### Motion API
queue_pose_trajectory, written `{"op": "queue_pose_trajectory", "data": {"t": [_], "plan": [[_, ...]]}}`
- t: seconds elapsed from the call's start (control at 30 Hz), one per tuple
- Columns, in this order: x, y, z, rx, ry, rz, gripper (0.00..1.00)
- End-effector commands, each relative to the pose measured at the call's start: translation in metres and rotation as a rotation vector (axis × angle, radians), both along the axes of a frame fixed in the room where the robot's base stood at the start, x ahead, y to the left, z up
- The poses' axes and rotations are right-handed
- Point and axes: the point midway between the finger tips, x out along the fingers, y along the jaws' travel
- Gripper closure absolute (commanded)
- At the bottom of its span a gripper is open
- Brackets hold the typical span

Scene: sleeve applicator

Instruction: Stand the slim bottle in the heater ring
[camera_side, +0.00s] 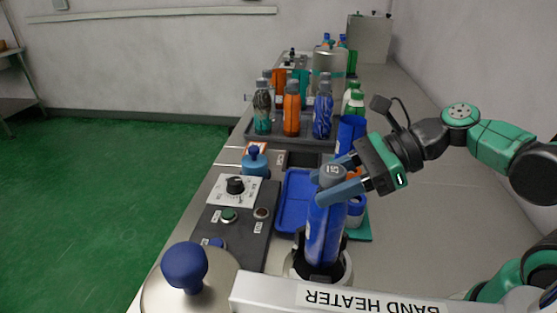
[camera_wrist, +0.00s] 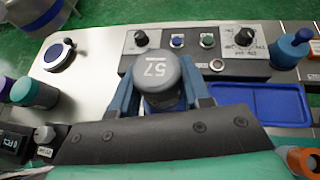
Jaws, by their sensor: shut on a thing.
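The slim bottle (camera_side: 323,234) is blue with a grey cap and stands nearly upright in the side view. My gripper (camera_side: 322,182) is shut on its upper part, just under the cap. In the wrist view the cap (camera_wrist: 162,80), marked 57, fills the space between the fingers (camera_wrist: 160,92). The heater ring (camera_side: 345,268), white outside with dark parts inside, is at the bottle's lower end. The bottle's base is hidden within or behind the ring, so I cannot tell whether it rests on the bottom. The ring is hidden in the wrist view.
A band heater panel (camera_side: 330,297) stands in front of the ring. A control box with a knob (camera_side: 235,186) is to the left. A blue tray (camera_side: 297,190) lies behind. Several bottles stand in a grey tray (camera_side: 262,130) farther back.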

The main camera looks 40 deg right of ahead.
Motion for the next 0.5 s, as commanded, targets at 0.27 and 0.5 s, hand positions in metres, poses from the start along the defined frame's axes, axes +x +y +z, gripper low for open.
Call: {"op": "queue_pose_trajectory", "data": {"t": [0.27, 0.5], "plan": [[0.0, 0.0, -0.011, 0.001, -0.001, 0.0, 1.0], [0.001, 0.0, -0.021, 0.001, -0.001, 0.0, 1.0]]}}
